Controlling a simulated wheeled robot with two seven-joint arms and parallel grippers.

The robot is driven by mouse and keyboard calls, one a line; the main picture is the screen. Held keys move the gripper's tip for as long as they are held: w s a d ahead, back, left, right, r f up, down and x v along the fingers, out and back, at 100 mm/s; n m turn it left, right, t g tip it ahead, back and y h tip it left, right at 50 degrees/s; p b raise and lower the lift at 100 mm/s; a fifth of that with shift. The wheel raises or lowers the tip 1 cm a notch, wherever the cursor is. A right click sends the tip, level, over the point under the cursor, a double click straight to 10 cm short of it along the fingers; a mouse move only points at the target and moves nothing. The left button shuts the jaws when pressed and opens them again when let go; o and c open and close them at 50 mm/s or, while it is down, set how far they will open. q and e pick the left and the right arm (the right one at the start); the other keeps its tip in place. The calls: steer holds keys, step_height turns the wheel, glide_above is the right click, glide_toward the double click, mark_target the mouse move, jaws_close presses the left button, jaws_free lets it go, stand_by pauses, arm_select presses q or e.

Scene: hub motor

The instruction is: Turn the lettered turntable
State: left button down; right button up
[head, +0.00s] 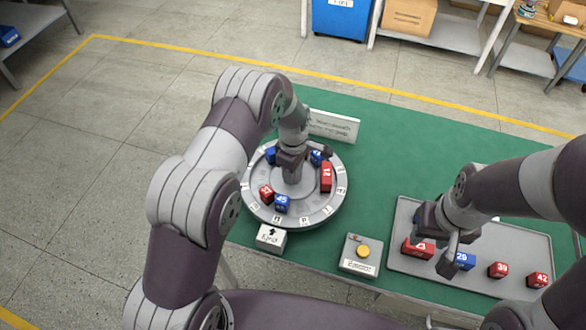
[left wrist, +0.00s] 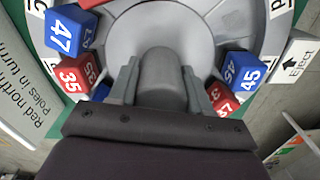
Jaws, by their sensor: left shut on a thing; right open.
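The round grey turntable (head: 318,220) stands on the green mat with white letter labels around its rim. Several red and blue numbered blocks sit on it, among them a blue 45 (head: 282,203), a red 37 (head: 266,192) and a red block (head: 326,177) at the right. My left gripper (head: 291,168) is over the middle, shut on the central grey post (left wrist: 160,72). In the left wrist view a finger lies on each side of the post, between blue 47 (left wrist: 68,30) and blue 45 (left wrist: 242,70). My right gripper (head: 440,248) is open above the tray blocks.
A grey tray (head: 400,212) at the right holds red and blue numbered blocks in a row. A box with a yellow button (head: 363,251) stands left of it. A white arrow marker (head: 271,238) is at the turntable's front. A white sign (head: 333,125) stands behind.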

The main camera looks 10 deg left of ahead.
arm_select(q)
steer(key=shift+w+r, duration=0.25)
steer(key=shift+r, duration=0.05)
steer(key=c, duration=0.7)
jaws_free()
steer(key=shift+c, duration=0.2)
steer(key=shift+o, duration=1.3)
steer(key=shift+s, duration=0.1)
steer(key=shift+s+d+f, duration=0.1)
steer(key=shift+r, duration=0.25)
step_height(320, 180, up, 12)
steer(key=b, duration=0.2)
steer(key=shift+r+b, duration=0.1)
steer(key=shift+b, duration=0.2)
